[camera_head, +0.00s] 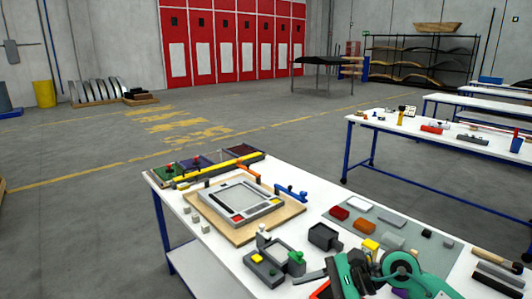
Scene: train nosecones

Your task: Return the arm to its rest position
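My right arm, green and dark grey, comes in at the bottom right over the near edge of the white workbench (225,248). Its gripper (316,277) points left, low over the bench front; its fingers are partly cut off and overlapped, so I cannot tell whether it is open or shut. No held object can be made out. My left arm and gripper are not in view.
On the bench are a wooden board with a grey frame (240,198), colored bins (205,163), a grey fixture (268,264), a dark grey block (324,236), and a mat with colored blocks (390,222). Hand tools (497,262) lie at right. Open floor lies beyond.

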